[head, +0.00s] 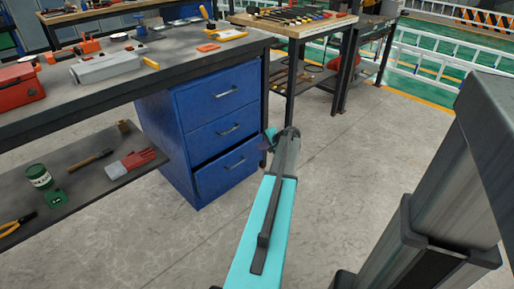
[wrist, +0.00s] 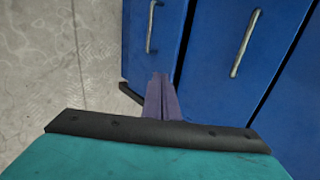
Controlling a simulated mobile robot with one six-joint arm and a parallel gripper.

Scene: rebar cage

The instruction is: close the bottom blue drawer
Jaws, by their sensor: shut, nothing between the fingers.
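The bottom blue drawer (head: 228,172) is the lowest of three in a blue cabinet under the workbench. It stands slightly out, with a dark gap above its front. Its silver handle (head: 236,164) faces me. In the wrist view, turned sideways, the bottom drawer (wrist: 138,55) is at the left with its handle (wrist: 152,27). My gripper (head: 268,140) is in front of the cabinet's right side in the head view. Its fingers (wrist: 160,80) are shut and empty, overlapping the bottom drawer's front in the wrist view. I cannot tell whether they touch it.
The middle drawer (head: 217,129) and top drawer (head: 217,92) look shut. A low shelf (head: 85,182) with tools is left of the cabinet. A second workbench (head: 300,24) stands behind to the right. The concrete floor (head: 130,250) in front is clear.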

